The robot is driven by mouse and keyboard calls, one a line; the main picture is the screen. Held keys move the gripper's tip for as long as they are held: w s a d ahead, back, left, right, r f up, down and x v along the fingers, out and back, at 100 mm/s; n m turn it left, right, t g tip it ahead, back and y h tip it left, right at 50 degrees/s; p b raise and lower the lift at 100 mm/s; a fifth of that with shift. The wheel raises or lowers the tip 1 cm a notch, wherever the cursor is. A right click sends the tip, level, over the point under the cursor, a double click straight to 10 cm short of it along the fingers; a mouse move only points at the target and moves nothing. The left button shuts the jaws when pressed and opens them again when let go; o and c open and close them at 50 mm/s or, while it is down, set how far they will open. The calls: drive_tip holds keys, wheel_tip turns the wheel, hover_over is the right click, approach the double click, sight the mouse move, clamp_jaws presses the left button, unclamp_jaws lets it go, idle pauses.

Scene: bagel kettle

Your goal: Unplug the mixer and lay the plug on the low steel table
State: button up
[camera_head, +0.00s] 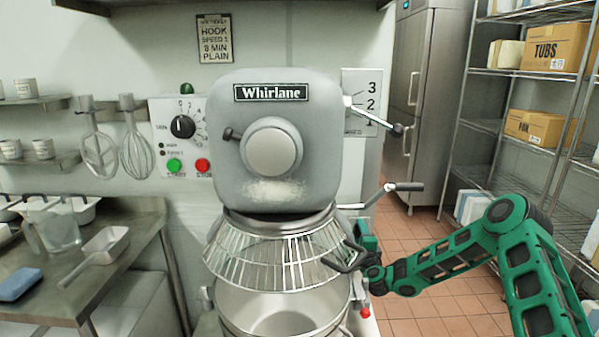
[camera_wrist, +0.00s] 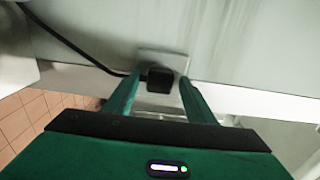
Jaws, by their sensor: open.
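The mixer (camera_head: 272,140), a large grey machine marked Whirlane with a wire bowl guard, stands in the middle of the head view. In the wrist view a black plug (camera_wrist: 160,80) sits at a pale wall socket plate (camera_wrist: 165,60), with a black cord (camera_wrist: 85,55) running off to the upper left. My gripper (camera_wrist: 158,84) is open, its two green fingers on either side of the plug. I cannot tell whether they touch it.
A steel worktop (camera_head: 130,225) with a scoop (camera_head: 95,255), a jug (camera_head: 55,228) and a blue sponge (camera_head: 18,282) is at the left. Wire shelving (camera_head: 500,150) with boxes stands at the right. Mixer levers (camera_head: 405,187) jut out near my arm. Tiled floor lies open behind it.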

sight(359, 232)
clamp_jaws()
drive_tip(key=shift+s+a, duration=0.1)
drive_tip(key=shift+s, duration=2.85)
drive_tip(key=shift+r, duration=0.1)
drive_tip(key=s+d+r, duration=0.3)
drive_tip(key=r, duration=0.4)
drive_tip(key=s+d+r, duration=0.3)
drive_tip(key=r, duration=0.4)
drive_tip(key=shift+s+d, duration=0.4)
